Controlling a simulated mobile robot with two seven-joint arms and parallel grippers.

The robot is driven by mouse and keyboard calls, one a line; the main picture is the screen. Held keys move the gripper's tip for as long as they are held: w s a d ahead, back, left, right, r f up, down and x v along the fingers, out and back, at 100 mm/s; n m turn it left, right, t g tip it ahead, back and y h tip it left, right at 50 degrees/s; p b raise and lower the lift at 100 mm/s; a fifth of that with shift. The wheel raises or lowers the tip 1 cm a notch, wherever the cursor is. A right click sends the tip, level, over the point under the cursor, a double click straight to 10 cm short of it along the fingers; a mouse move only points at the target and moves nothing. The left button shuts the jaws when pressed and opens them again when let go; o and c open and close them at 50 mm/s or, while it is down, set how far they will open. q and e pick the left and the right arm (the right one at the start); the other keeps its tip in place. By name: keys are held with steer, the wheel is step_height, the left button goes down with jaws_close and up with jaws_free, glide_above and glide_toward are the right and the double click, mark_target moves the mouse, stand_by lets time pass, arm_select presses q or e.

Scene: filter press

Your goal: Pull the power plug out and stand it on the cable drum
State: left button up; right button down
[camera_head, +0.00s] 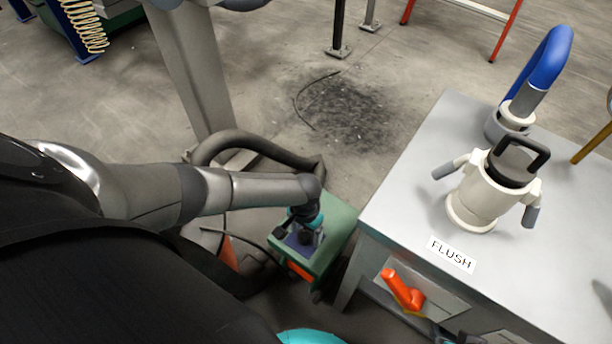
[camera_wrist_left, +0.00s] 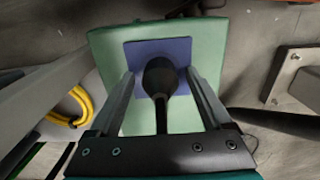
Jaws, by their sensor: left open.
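The dark power plug (camera_wrist_left: 160,76) stands in the blue socket plate on top of a green box (camera_head: 335,224). Its narrower dark tail runs back toward my wrist in the left wrist view. My left gripper (camera_head: 303,236) is low over the box. In the left wrist view its two fingers (camera_wrist_left: 160,74) are spread on either side of the plug, with a visible gap on each side. In the head view the gripper and arm partly hide the plug. I cannot make out the cable drum with certainty. My right gripper is not in view.
A grey table (camera_head: 410,205) stands close to the right of the box, carrying a cream canister (camera_head: 482,200) and a blue hose (camera_head: 546,62). An orange lever (camera_head: 403,290) sticks out below its front edge. The floor beyond the box is open, with a dark stain (camera_head: 345,108).

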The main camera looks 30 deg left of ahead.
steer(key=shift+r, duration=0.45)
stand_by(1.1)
arm_select(q)
steer(key=shift+f, duration=0.1)
jaws_close()
stand_by(0.6)
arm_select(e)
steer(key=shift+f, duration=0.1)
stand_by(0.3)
arm_select(q)
steer(key=shift+r+p, duration=0.2)
steer(key=shift+p, duration=0.2)
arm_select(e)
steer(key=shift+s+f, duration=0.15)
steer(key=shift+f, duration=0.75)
